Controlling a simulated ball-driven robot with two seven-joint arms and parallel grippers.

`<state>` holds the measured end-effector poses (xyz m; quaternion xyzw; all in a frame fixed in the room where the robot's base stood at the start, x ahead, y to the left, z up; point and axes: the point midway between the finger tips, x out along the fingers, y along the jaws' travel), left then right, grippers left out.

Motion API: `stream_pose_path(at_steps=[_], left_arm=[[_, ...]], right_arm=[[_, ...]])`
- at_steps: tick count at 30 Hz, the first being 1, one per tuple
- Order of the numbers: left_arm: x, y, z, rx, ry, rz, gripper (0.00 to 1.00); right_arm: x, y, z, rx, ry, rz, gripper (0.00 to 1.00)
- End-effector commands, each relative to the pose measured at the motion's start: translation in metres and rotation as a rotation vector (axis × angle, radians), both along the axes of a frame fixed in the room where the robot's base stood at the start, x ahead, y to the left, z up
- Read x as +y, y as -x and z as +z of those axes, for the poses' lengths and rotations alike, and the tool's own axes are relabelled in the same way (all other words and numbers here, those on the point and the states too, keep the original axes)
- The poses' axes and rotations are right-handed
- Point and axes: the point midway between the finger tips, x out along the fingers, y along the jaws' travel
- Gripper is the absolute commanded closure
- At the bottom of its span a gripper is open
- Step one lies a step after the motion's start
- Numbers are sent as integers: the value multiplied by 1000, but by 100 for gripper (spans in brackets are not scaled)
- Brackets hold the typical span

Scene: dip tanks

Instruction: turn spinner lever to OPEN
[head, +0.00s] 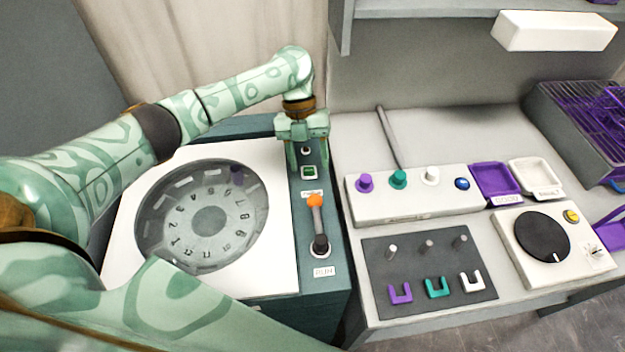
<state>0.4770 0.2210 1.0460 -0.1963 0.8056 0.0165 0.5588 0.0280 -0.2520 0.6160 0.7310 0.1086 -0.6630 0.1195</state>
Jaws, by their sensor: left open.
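The spinner (130,240) is a white-topped teal cabinet with a round, see-through numbered lid at the left. Its lever (319,225) stands on the teal side panel, with an orange knob and a dark base. The knob is at the far end of the lever as seen here. A RUN label (324,271) lies at the near side of the base; another label (312,193) beyond the knob is too small to read. My left gripper (307,160) points down over the panel's far end, beyond the lever, open and apart from the knob. My right gripper is out of view.
A green button (309,172) sits on the panel close to my left gripper. To the right, a grey bench holds a box with coloured knobs (415,195), a dark board (430,270) with pegs, trays (496,182) and a dial unit (542,237). A shelf (440,8) overhangs the bench's back.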

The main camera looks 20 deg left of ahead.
Motion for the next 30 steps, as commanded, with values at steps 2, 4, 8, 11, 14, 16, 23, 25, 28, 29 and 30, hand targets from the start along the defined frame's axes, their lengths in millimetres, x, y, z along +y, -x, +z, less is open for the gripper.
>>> stream_pose_path(at_steps=[2,4,8,11,14,16,23,25,28,29,30], left_arm=[[6,-7,21,-3,-1,1,45],[10,-11,34,-2,0,-1,45],[16,-17,51,0,0,0,45],[18,-19,58,0,0,-1,45],[19,-20,60,1,0,-2,45],[19,-20,60,2,0,-2,45],[19,-20,60,2,1,-1,45],[19,-20,59,2,0,-2,45],[19,-20,62,1,1,-1,45],[19,-20,64,0,0,-1,45],[19,-20,70,-2,0,-2,45]], right_arm=[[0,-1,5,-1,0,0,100],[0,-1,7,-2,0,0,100],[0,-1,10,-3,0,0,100],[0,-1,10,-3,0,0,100],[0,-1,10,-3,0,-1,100],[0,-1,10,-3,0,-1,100],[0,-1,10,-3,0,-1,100],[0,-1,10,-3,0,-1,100],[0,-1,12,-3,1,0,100],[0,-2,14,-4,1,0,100],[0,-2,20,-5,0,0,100]])
